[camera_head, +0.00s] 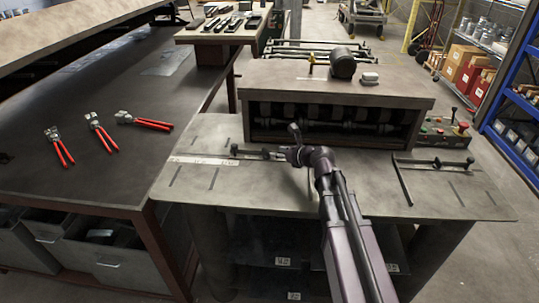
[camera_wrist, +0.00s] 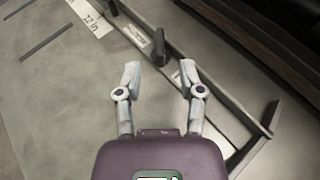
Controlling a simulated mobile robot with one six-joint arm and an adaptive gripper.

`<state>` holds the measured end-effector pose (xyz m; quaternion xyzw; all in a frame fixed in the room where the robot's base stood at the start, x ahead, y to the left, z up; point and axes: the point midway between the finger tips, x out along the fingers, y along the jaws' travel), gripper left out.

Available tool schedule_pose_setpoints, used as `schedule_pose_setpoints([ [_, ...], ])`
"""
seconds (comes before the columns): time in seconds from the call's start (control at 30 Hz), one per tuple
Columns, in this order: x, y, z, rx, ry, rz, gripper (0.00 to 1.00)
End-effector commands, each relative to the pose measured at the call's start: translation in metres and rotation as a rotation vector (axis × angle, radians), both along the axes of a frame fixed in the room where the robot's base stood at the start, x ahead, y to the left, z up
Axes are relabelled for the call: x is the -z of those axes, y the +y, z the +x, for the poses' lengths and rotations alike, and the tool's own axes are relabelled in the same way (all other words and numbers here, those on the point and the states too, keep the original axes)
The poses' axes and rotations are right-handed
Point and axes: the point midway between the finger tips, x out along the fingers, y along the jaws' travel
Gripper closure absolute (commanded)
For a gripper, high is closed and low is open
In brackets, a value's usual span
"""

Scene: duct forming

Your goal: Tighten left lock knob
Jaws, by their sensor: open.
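The left guide bar (camera_wrist: 205,88) crosses the machine table (camera_wrist: 70,95) diagonally in the wrist view. A dark upright knob (camera_wrist: 160,46) stands at it, just beyond my open fingertips and roughly centred between them. My gripper (camera_wrist: 159,75) is open with nothing between its fingers, and I see no contact with the knob. A second dark upright piece (camera_wrist: 271,116) is at the right. In the head view the left guide shows a dark knob (camera_head: 234,149) at its left end. My gripper (camera_head: 294,140) is at the guide's right part, partly hiding it.
A right guide with a long rod (camera_head: 402,183) lies at the right. Red-handled pliers (camera_head: 100,132) and other red-handled tools lie on the left bench (camera_head: 60,185). A white scale strip (camera_head: 195,160) is on the table.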

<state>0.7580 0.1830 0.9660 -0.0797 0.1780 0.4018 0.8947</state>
Motion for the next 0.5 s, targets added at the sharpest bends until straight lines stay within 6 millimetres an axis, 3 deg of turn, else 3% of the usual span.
schedule_pose_setpoints([
  [0.2, 0.014, 0.022, 0.021, 0.0, -0.001, -0.001, 0.5],
  [0.5, 0.02, 0.035, 0.031, 0.0, -0.001, -0.001, 0.5],
])
